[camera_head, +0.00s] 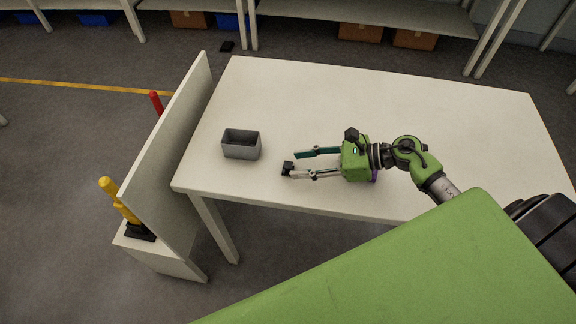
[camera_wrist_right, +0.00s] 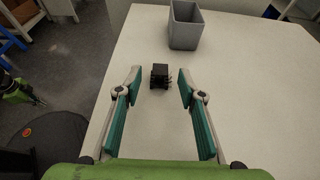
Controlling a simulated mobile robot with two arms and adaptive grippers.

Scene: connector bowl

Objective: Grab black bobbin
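The black bobbin (camera_head: 288,168) is a small dark block on the white table near its front edge. In the right wrist view the bobbin (camera_wrist_right: 159,76) stands between and slightly beyond the fingertips, with thin pins on its right side. My right gripper (camera_head: 296,163) is open and reaches left, low over the table. In the wrist view both fingers of the right gripper (camera_wrist_right: 159,88) are spread with clear gaps to the bobbin. A green and black part at the wrist view's left edge looks like my left gripper (camera_wrist_right: 36,100); its fingers are too small to read.
A grey open bin (camera_head: 241,152) stands on the white table (camera_head: 400,90), left of the bobbin. A pale upright panel (camera_head: 165,165) runs along the table's left side. The back and right of the table top are clear.

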